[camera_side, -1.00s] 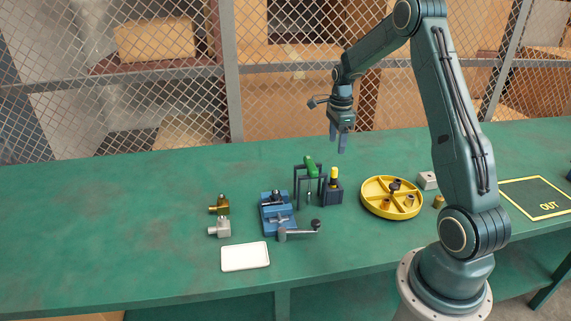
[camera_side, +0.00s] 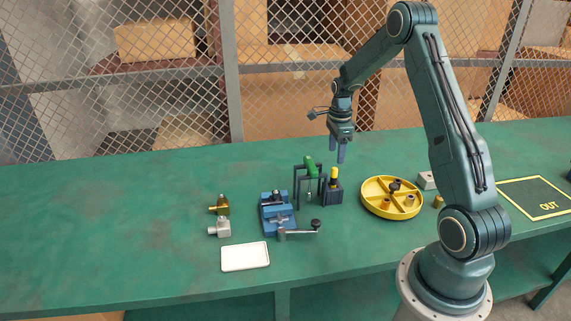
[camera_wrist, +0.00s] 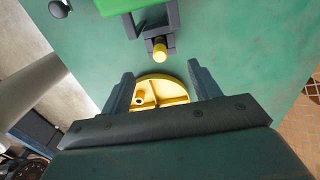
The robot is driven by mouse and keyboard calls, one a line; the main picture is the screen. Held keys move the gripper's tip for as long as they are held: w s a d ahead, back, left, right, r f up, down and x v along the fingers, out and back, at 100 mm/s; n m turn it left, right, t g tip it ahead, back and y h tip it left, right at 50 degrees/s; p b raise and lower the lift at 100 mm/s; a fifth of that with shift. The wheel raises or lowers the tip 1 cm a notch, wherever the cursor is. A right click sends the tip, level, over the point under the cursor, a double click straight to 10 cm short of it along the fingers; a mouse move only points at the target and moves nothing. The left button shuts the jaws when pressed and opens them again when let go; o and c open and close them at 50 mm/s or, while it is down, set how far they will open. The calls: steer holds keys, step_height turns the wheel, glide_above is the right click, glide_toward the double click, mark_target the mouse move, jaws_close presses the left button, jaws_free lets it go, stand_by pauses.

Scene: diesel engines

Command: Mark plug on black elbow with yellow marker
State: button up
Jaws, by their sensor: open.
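The yellow marker (camera_side: 334,175) stands upright in a dark block holder (camera_side: 333,194). In the wrist view the marker (camera_wrist: 160,48) shows end-on ahead of my fingers. My gripper (camera_side: 338,157) points down, open and empty, above the marker and apart from it; its spread fingers (camera_wrist: 160,70) show in the wrist view. A blue vise (camera_side: 278,218) holds a small dark part (camera_side: 276,197), which may be the black elbow; its plug is too small to make out.
A green-handled tool (camera_side: 309,165) hangs in a dark stand just left of the marker. A round yellow divided tray (camera_side: 377,208) with small parts stands right. Brass (camera_side: 220,204) and silver (camera_side: 220,227) elbows and a white tray (camera_side: 245,257) lie left. The far left bench is clear.

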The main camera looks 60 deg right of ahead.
mark_target(335, 168)
steer(key=shift+f, duration=3.8)
jaws_close()
steer(key=shift+r, duration=4.5)
